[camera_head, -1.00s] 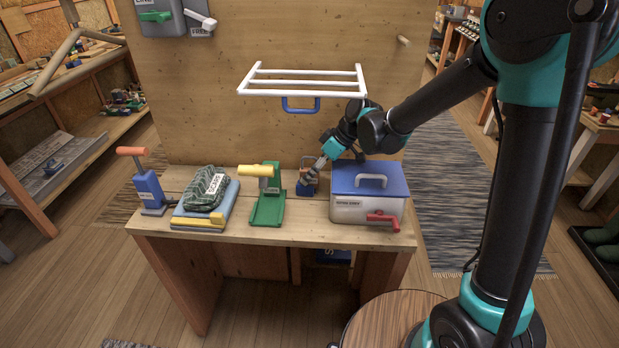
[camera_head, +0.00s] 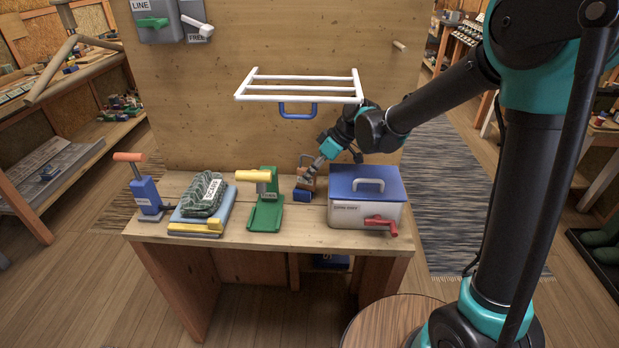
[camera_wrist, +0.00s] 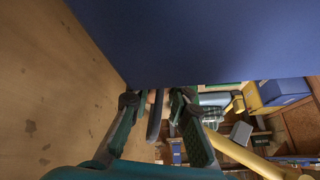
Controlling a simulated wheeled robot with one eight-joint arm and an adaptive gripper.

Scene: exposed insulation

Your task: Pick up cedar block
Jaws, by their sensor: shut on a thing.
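The cedar block, a small brown block (camera_head: 304,184) with an upright brown loop or handle, is at the back of the workbench (camera_head: 292,236). A small blue piece (camera_head: 301,196) shows just below and in front of it; I cannot tell whether they touch. My gripper (camera_head: 312,174) reaches down from the upper right and is shut on the brown block.
A white box with a blue lid (camera_head: 366,183) and red crank (camera_head: 381,224) stands close right of the block. A green stand with yellow roller (camera_head: 266,205) is to the left. A white rack (camera_head: 299,87) with a blue handle juts from the panel above.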

